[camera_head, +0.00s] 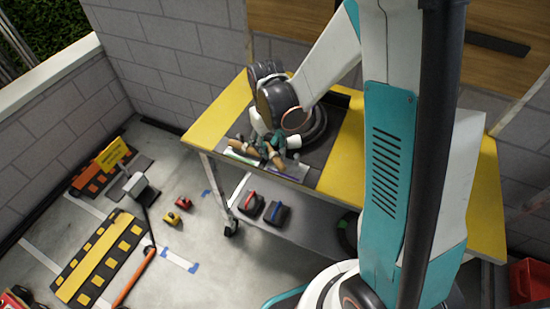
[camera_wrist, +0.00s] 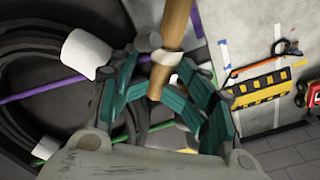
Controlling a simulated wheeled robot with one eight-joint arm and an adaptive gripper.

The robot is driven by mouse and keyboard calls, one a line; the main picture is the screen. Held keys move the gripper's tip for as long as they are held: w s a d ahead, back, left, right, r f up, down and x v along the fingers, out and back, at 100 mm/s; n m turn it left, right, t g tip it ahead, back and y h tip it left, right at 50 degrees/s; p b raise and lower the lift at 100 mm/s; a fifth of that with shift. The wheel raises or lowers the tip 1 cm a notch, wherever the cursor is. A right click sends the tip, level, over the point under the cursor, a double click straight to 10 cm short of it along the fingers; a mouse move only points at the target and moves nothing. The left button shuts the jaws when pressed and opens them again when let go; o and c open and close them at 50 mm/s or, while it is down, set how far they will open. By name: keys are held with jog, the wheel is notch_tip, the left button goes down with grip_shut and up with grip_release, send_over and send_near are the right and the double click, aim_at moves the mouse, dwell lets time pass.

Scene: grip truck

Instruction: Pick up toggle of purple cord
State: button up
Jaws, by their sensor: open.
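A wooden toggle (camera_wrist: 176,28) with a white band shows at the top middle of the wrist view. Its lower end lies in the gap between the fingers of my gripper (camera_wrist: 168,92). The teal fingers are spread, and I cannot tell if they touch the wood. The purple cord (camera_wrist: 42,88) runs from the left edge toward the toggle and shows again at upper right; their join is hidden. In the head view my gripper (camera_head: 268,142) is low over the table's front, by two wooden pieces, one on the right (camera_head: 277,159). The purple cord (camera_head: 285,175) lies near the front edge.
A black hose coil (camera_wrist: 18,62) with white wraps lies left of my gripper. A green cord (camera_wrist: 150,130) passes below. The yellow table (camera_head: 213,109) has a lower shelf with tools (camera_head: 277,213). My arm hides much of the table's right side.

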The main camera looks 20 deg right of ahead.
jog(key=shift+w+f, duration=0.35)
jog(key=shift+f, duration=0.3)
jog(key=shift+s+d+r, duration=0.1)
jog(key=shift+r, duration=0.1)
grip_shut()
jog(key=shift+s+a+r+p, duration=0.15)
jog(key=shift+a+r+p, duration=0.2)
jog(key=shift+r, duration=0.1)
jog(key=s+a+r+p, duration=0.4)
jog(key=s+a+r, duration=0.4)
jog(key=s+a, duration=0.1)
jog(key=shift+s+a+r+p, duration=0.15)
jog(key=shift+s+r+p, duration=0.15)
jog(key=shift+p, duration=0.1)
